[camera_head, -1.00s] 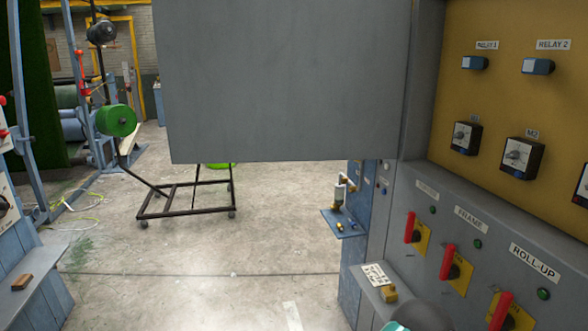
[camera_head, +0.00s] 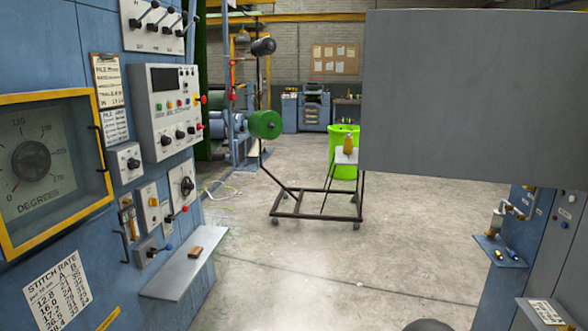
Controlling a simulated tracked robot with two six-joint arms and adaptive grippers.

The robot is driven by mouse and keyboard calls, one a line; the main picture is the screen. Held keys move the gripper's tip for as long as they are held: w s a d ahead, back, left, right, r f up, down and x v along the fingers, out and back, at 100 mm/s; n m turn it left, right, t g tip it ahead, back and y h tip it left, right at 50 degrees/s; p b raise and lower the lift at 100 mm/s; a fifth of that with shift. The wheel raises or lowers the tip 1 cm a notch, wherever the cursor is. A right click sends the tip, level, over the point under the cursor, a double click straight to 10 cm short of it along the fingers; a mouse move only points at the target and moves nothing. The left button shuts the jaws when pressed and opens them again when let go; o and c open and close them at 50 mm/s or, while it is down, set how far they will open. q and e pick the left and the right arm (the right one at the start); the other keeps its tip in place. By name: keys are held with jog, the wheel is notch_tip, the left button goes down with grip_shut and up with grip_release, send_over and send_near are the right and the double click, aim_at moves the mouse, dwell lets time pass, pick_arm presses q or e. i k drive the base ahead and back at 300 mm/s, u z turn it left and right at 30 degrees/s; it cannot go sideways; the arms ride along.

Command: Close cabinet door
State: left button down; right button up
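The cabinet door (camera_head: 465,95) is a large flat grey panel in the upper right of the head view. It stands open, swung out into the room, and its lower edge hangs well above the floor. The cabinet it belongs to is mostly outside the right edge; only a strip of grey side (camera_head: 555,240) shows below the door. Neither of my grippers is identifiable in this view. A dark rounded shape, cut off at the bottom edge, is too little shown to name.
A blue control panel (camera_head: 75,200) with a yellow-framed dial and a narrow shelf (camera_head: 185,265) stands at the left. A black wheeled frame (camera_head: 318,203) and a green bin (camera_head: 343,142) stand behind. Small blue shelf (camera_head: 500,250) sits under the door.

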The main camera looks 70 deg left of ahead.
aim_at(490, 96)
jog(key=z, duration=1.15)
jog(key=k, duration=0.15)
jog(key=u, duration=2.55)
jog(key=i, duration=1.25)
jog(key=u, duration=0.6)
jog(key=i, duration=1.2)
jog(key=z, duration=0.35)
